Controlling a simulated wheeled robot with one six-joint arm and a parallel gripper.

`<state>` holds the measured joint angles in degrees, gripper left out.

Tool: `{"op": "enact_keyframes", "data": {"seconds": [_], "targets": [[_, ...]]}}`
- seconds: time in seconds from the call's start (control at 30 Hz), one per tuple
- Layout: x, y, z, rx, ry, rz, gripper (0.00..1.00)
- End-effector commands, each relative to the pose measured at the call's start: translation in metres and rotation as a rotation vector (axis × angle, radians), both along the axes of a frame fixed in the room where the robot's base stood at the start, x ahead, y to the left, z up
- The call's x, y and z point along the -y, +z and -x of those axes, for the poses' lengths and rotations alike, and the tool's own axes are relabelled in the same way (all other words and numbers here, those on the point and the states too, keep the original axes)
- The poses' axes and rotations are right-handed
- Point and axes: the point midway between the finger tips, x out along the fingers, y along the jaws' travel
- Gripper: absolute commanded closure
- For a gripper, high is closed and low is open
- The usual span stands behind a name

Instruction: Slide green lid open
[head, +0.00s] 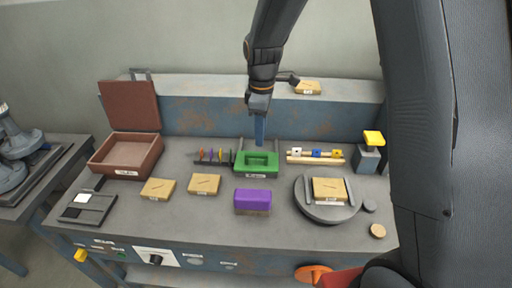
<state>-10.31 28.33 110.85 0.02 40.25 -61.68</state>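The green box (241,170) stands near the middle of the bench, with a recessed rectangular top and a small label on its front. Rails reach back from its sides. Whether its green top is a closed or open lid cannot be told at this size. My gripper (260,140) points down just above the back of the green box, close to its rear edge. Its fingers look narrow and close together, and whether they touch the box or hold anything cannot be made out.
A purple box (253,201) stands in front of the green one. Wooden blocks (204,184) lie to the left, and an open red-brown box (126,154) stands at far left. A round turntable (327,209) holding a block is at right. A peg rack (316,156) is beside the green box.

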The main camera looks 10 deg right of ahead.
Motion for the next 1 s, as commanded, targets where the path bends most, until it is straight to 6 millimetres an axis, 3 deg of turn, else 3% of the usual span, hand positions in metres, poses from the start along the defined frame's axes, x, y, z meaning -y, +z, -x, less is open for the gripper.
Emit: {"op": "enact_keyframes", "data": {"seconds": [0.23, 0.7, 1.0], "targets": [[-0.013, -0.012, -0.013, -0.013, 0.125, 0.003, 0.7], [-0.013, -0.072, -0.013, -0.012, 0.123, 0.003, 0.7], [-0.014, -0.082, -0.013, -0.009, 0.122, 0.002, 0.7]]}}
